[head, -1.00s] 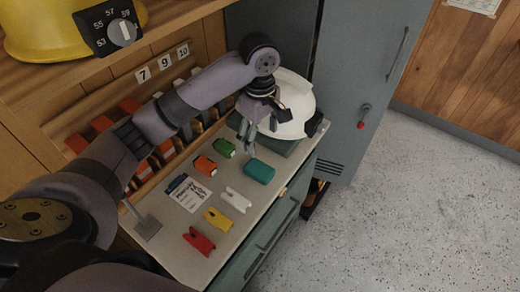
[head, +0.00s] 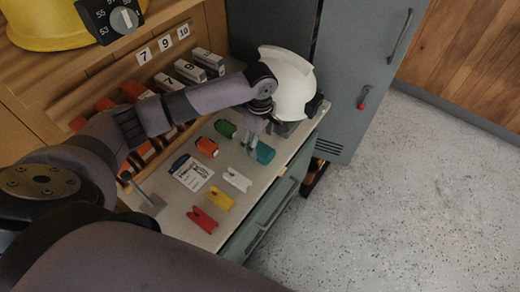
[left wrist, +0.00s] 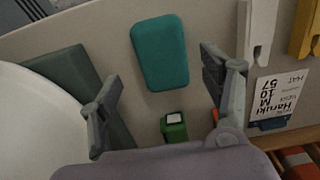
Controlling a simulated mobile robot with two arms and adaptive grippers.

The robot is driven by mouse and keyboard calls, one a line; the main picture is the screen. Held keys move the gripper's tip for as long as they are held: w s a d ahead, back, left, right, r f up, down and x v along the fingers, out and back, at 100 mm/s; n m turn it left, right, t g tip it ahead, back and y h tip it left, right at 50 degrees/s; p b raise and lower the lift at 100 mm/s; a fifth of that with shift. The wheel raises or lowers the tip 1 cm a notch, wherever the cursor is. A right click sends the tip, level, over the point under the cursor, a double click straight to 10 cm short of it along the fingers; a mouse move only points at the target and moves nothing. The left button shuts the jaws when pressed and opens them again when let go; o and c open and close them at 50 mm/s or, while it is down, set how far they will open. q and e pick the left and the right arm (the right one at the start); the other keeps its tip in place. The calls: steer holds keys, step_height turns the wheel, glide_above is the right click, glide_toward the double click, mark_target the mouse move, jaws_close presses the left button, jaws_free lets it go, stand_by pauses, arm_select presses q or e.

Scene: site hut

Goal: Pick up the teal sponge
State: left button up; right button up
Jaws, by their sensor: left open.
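The teal sponge (head: 264,153) lies on the light counter top, near its right edge. In the left wrist view the teal sponge (left wrist: 159,53) lies flat, ahead of and between the fingers. My left gripper (head: 252,138) is just left of the sponge in the head view, pointing down. In the left wrist view my left gripper (left wrist: 168,98) has its fingers wide apart with nothing between the tips. My right gripper is not in view.
A white helmet (head: 286,82) stands behind the gripper. A green object (head: 225,128), an orange one (head: 206,147), a label card (head: 192,173), and white (head: 237,180), yellow (head: 219,200) and red (head: 203,220) clips lie nearby. A grey cabinet (head: 362,60) is behind.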

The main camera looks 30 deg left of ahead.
mark_target(260, 149)
arm_select(q)
steer(key=f, duration=0.2)
steer(key=f+p, duration=0.1)
steer(key=shift+s+f, duration=0.2)
steer(key=shift+f, duration=0.15)
steer(key=shift+d+f, duration=0.1)
steer(key=shift+f, duration=0.15)
steer(key=shift+c, duration=0.3)
steer(key=c, duration=1.2)
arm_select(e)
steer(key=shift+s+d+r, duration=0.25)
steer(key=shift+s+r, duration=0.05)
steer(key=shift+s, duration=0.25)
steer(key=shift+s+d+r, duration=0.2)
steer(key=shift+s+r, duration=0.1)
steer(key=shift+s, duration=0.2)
arm_select(q)
steer(key=shift+r, duration=0.1)
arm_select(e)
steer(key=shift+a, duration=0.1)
